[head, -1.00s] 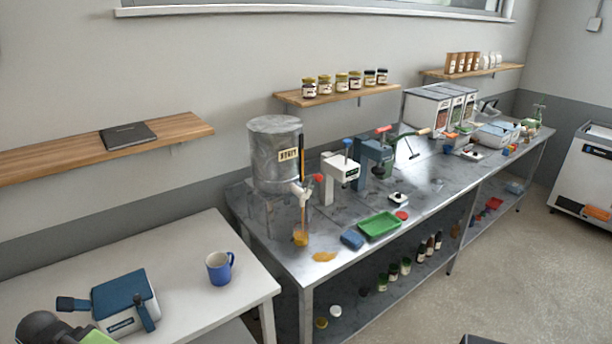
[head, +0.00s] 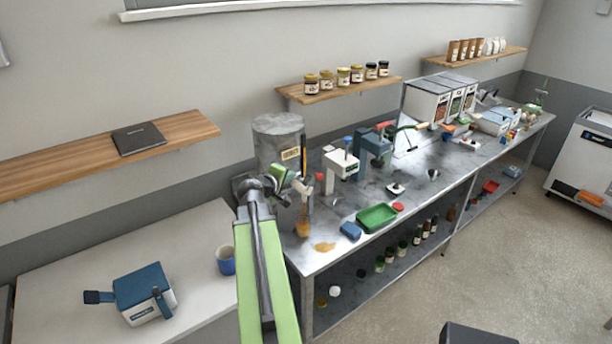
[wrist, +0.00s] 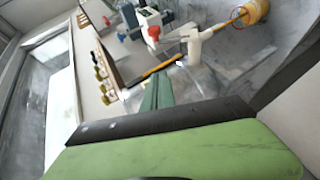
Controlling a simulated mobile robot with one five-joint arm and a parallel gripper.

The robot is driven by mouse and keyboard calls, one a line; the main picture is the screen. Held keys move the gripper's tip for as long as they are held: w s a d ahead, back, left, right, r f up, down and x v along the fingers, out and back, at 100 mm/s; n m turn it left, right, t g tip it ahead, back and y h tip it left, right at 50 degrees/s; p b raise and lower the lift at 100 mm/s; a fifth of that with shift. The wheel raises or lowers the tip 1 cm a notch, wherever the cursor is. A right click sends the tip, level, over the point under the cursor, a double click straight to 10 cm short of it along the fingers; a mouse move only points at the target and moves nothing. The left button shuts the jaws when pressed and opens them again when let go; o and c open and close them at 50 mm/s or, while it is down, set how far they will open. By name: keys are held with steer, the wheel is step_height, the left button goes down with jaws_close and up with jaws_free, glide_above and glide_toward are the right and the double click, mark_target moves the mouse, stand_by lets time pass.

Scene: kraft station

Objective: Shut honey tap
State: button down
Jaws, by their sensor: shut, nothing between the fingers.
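The grey metal honey tank (head: 277,135) stands at the left end of the steel bench. In the wrist view, its pale tap (wrist: 196,46) is just beyond my fingers, up and to the right. A thin amber stream (wrist: 222,25) runs from the tap to a honey container (wrist: 256,11). The container also shows below the tap in the head view (head: 302,229). My gripper (head: 297,184) is at the tank's front, close to the tap, and hides part of it. My green fingers (wrist: 157,90) are shut and empty. Contact with the tap cannot be told.
A honey puddle (head: 325,246), a blue block (head: 350,231) and a green tray (head: 377,218) lie along the bench's front. A white device (head: 341,166) stands right of the tap. A blue mug (head: 226,262) is on the white table, partly behind my arm.

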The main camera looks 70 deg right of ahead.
mark_target(314, 174)
steer(key=s+d+f+b, duration=0.1)
steer(key=d, duration=0.2)
steer(key=s+d+f+b, duration=0.1)
steer(key=d+f+b, duration=0.1)
steer(key=d, duration=0.1)
steer(key=s+d+f+b, duration=0.1)
steer(key=s+d, duration=0.1)
steer(key=d, duration=0.1)
steer(key=shift+s+d+f, duration=0.1)
steer(key=shift+d+f, duration=0.1)
steer(key=shift+f, duration=0.15)
